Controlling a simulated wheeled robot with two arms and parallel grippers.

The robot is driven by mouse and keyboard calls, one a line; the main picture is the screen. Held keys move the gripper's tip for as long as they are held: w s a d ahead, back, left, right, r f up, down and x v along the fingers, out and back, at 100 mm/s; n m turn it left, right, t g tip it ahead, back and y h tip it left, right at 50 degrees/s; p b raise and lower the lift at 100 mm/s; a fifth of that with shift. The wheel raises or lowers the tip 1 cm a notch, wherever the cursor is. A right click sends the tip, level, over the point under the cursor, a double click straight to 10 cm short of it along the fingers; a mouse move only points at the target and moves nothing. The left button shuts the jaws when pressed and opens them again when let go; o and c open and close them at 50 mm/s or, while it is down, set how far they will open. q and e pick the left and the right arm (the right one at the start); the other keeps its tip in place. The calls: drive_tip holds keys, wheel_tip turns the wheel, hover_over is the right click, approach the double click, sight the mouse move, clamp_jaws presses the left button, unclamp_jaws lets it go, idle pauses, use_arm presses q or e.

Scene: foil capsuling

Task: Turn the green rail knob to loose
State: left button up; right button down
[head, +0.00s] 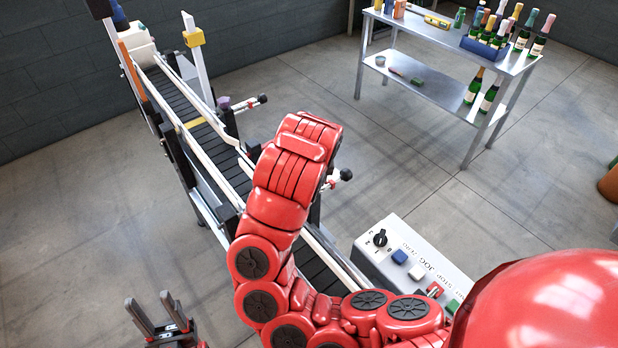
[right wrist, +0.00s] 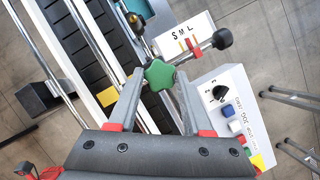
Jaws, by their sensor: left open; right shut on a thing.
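The green rail knob (right wrist: 160,76) is a star-shaped knob beside the conveyor, near the middle of the right wrist view. My right gripper (right wrist: 158,83) has its two fingers on either side of the knob and is shut on it. In the head view my red right arm hides the knob and the right gripper. My left gripper (head: 157,318) is open and empty at the lower left of the head view, apart from the conveyor.
The conveyor (head: 190,110) with its rails runs diagonally. A rod with a black end knob (right wrist: 222,39) and a white S M L plate (right wrist: 168,40) sit near the green knob. A control box (head: 375,263) stands to the right. A table (head: 405,30) holds several bottles.

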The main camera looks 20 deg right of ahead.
drive_tip(key=shift+d+r+n+y+p, duration=0.15)
drive_tip(key=shift+n+y+p, duration=0.35)
drive_tip(key=shift+n, duration=0.5)
drive_tip(key=shift+c, duration=1.6)
unclamp_jaws()
drive_tip(key=p+v, duration=1.2)
drive_tip(key=v, duration=0.5)
drive_tip(key=shift+s+a+p, duration=0.2)
drive_tip(key=shift+s+p, duration=0.05)
drive_tip(key=shift+p, duration=0.1)
